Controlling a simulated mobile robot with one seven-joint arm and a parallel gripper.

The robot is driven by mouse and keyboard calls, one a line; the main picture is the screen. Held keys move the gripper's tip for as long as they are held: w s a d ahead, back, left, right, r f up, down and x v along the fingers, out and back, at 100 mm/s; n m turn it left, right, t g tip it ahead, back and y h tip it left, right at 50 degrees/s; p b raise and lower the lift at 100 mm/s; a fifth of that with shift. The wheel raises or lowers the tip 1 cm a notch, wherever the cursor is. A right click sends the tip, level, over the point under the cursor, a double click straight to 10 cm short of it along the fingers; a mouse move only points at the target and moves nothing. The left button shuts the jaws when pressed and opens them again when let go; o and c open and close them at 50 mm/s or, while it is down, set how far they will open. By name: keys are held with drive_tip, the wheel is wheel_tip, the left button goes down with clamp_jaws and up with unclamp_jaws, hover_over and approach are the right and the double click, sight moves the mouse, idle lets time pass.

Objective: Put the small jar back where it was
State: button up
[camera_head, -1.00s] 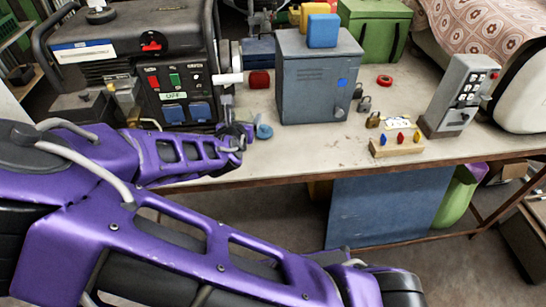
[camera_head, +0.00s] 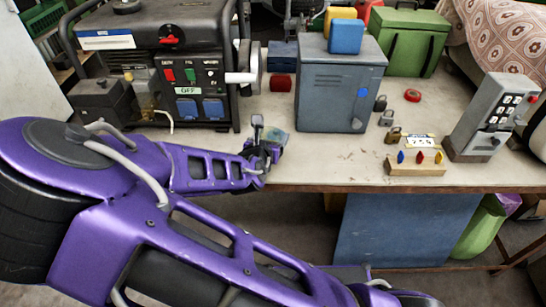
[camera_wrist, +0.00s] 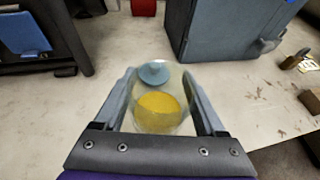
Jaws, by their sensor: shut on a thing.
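The small jar (camera_wrist: 160,110) is clear glass with yellow contents and a blue-grey knobbed lid. In the wrist view it stands between the two fingers of my gripper (camera_wrist: 160,108), which is shut on it. In the head view my gripper (camera_head: 266,152) is at the bench's front edge, between the generator and the grey metal box. The jar (camera_head: 277,138) shows there only as a small bluish patch, partly hidden by the gripper. I cannot tell whether its base touches the bench.
The bench (camera_head: 330,170) has bare space around the gripper. The generator (camera_head: 150,65) stands left, the grey metal box (camera_head: 335,90) right. Beyond are padlocks (camera_head: 386,118), a peg block (camera_head: 417,170) and a keypad unit (camera_head: 490,118). A red block (camera_head: 280,82) sits behind.

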drive_tip(key=shift+f+b, duration=0.7)
drive_tip(key=shift+f, duration=2)
drive_tip(key=shift+f, duration=0.15)
drive_tip(key=o, duration=1.6)
drive_tip(key=shift+c, duration=0.2)
drive_tip(key=shift+s+a+r, duration=0.1)
drive_tip(key=shift+s+r, duration=0.2)
drive_tip(key=shift+r, duration=0.05)
drive_tip(key=p+v, duration=0.4)
drive_tip(key=v, duration=0.7)
